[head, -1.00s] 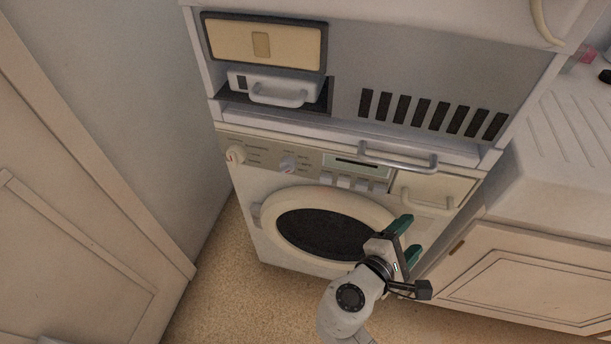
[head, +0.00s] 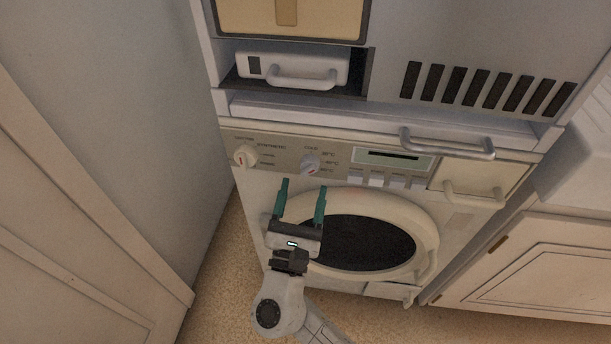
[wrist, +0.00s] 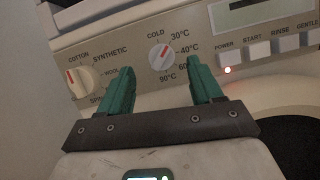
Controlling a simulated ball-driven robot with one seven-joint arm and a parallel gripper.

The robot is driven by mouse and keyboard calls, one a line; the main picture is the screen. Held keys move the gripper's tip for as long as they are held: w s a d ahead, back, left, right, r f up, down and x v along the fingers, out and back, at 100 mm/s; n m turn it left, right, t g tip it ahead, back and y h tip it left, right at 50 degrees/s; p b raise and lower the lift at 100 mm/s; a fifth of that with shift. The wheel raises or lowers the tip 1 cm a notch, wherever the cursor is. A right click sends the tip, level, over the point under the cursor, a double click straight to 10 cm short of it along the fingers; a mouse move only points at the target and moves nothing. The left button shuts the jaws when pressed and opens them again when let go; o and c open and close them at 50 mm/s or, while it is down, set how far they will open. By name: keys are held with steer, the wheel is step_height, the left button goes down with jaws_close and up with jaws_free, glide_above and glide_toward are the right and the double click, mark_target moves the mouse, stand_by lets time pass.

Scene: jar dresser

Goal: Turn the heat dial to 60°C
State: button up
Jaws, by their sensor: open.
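The heat dial (head: 311,164) is a pale round knob with a red mark on the washing machine's control panel. In the wrist view the dial (wrist: 161,57) is ringed by COLD, 30°C, 40°C, a partly hidden 60 and 90°C. Its red line slants, and I cannot tell surely which label it points at. My gripper (head: 302,187) is open and empty, just below the dial in the head view. In the wrist view its green fingers (wrist: 161,66) frame the dial left and right, seemingly short of touching it. The right finger covers part of the 60 label.
The program dial (wrist: 80,83), with COTTON and SYNTHETIC labels, is left of the heat dial. A button row (wrist: 260,50) with a lit red light is at the right. The round door (head: 425,235) lies below the panel, and a bar handle (head: 447,144) juts out above.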

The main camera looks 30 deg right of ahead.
mark_target(308, 175)
steer(key=shift+x, duration=2.05)
steer(key=shift+s, duration=0.1)
steer(key=c, duration=1.1)
steer(key=shift+o, duration=0.2)
